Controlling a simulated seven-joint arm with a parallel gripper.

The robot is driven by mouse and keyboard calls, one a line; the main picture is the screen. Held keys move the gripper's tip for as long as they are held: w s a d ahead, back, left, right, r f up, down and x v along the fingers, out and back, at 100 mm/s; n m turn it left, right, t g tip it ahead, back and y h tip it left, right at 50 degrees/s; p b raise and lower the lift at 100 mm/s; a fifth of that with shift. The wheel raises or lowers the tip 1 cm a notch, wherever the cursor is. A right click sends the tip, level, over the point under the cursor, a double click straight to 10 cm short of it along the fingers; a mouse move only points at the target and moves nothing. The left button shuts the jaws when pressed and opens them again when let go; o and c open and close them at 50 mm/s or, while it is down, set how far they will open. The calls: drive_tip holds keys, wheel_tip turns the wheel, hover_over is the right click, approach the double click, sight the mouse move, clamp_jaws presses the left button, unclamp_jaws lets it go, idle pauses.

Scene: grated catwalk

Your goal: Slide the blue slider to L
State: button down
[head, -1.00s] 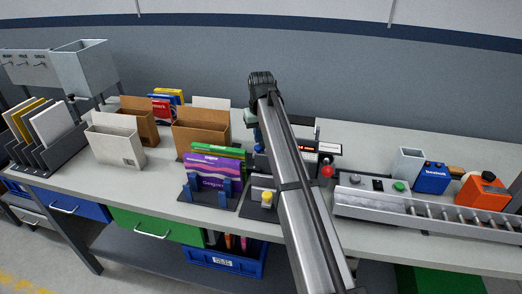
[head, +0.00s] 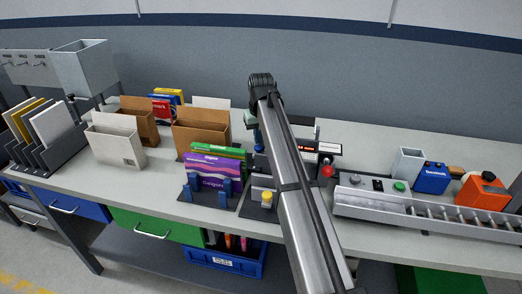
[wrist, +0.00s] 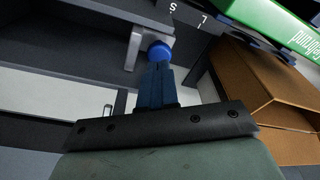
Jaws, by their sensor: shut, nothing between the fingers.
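The blue slider knob (wrist: 159,50) shows in the wrist view as a round blue end beside a light metal bracket. The printed letters S and L (wrist: 204,19) lie beyond it, with L to the right of S. My gripper (wrist: 157,68) is shut, with its dark blue fingers together and no object between them. Its fingertips are right at the knob and overlap it in the picture; I cannot tell whether they touch. In the head view my arm hides the slider and most of the gripper.
A brown cardboard box (wrist: 265,85) and a green packet (wrist: 275,22) are close on the right in the wrist view. In the head view, a purple packet (head: 210,171) stands left of my arm and a metal roller tray (head: 375,207) lies right.

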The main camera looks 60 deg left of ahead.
drive_tip(key=shift+f, duration=0.85)
drive_tip(key=shift+s+a+f, duration=0.1)
drive_tip(key=shift+s+a, duration=1.55)
drive_tip(key=shift+s, duration=0.15)
idle(1.9)
wheel_tip(320, 180, up, 6)
idle(1.1)
drive_tip(key=shift+a, duration=0.1)
drive_tip(key=shift+w, duration=0.15)
